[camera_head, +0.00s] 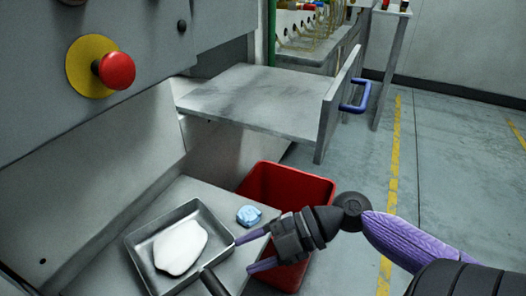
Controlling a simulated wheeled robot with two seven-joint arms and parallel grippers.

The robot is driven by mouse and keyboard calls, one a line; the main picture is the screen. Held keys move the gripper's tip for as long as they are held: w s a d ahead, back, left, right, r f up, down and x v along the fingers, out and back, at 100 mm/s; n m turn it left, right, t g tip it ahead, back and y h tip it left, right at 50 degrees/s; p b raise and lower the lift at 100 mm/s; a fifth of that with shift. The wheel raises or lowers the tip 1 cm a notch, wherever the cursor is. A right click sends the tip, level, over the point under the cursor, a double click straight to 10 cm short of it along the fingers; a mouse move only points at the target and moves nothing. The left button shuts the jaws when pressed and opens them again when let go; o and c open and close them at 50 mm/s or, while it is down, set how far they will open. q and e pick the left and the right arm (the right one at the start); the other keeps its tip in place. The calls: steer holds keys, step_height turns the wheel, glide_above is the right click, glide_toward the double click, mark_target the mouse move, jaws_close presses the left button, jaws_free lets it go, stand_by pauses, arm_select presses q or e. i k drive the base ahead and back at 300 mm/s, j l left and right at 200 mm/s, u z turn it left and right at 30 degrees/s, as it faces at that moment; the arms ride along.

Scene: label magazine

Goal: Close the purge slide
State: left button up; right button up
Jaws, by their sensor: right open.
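A grey flat slide (255,98) sticks out of the machine in the upper middle, apparently the purge slide. It stands open, with an upright front plate (330,112) at its right end. A blue bar handle (357,97) is fixed to the outer face of that plate. My right gripper (243,256) is in the lower middle, below and left of the handle and well apart from it. Its two purple fingers are spread, point left and hold nothing. My left gripper does not show.
A metal tray (134,245) with a white puddle rests on a grey ledge, left of my right gripper. A red stop button (116,70) is upper left. Floor is clear right of the handle.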

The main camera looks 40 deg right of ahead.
mark_target(304, 107)
steer(key=z, duration=1.85)
